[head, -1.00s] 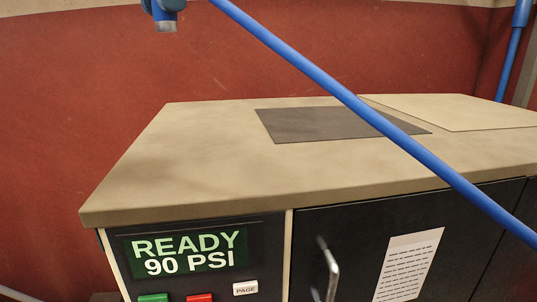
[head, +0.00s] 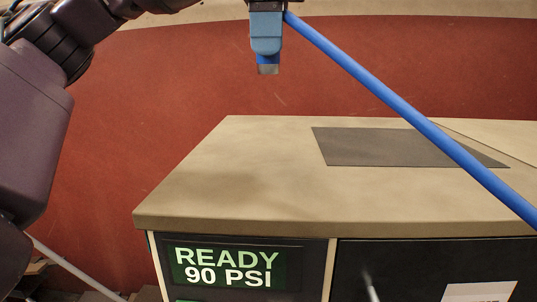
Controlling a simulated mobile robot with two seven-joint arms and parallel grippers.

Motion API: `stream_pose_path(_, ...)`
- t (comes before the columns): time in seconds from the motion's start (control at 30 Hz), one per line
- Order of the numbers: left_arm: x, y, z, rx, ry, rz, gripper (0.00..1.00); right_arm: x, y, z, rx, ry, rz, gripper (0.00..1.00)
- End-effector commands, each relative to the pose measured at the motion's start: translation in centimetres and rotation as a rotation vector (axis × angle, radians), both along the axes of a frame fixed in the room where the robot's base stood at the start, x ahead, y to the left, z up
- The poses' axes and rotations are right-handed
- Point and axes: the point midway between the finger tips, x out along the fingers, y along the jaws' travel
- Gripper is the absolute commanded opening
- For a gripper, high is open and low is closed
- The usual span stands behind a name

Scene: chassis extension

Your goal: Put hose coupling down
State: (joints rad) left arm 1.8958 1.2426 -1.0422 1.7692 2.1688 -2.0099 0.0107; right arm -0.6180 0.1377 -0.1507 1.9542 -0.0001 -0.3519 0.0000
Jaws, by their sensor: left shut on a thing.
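The upper part of the coupling is hidden by the fingers. A blue hose (head: 390,98) runs from beside the gripper down to the right, passing in front of the dark grey mat (head: 375,150) on the cabinet top. My right gripper is not in view.
The beige cabinet top (head: 230,185) is bare left of the mat. A pale panel edge (head: 500,143) shows at its right. A display (head: 225,266) on the cabinet front reads READY 90 PSI. A door handle (head: 370,286) juts out beside it.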

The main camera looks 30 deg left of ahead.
Motion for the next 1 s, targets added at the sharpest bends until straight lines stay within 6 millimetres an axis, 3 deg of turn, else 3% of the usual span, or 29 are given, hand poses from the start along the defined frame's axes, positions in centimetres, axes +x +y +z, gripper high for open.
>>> stream_pose_path(0.37,0.0,0.0,-5.0,-0.001,0.004,-0.001,0.0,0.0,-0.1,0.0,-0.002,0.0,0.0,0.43)
stream_pose_path(0.7,0.0,0.1,-10.9,0.0,0.001,0.003,0.0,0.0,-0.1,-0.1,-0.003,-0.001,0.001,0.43)
stream_pose_path(1.0,0.0,0.0,-12.9,-0.001,0.0,0.002,0.0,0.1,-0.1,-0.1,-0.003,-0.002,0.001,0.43)
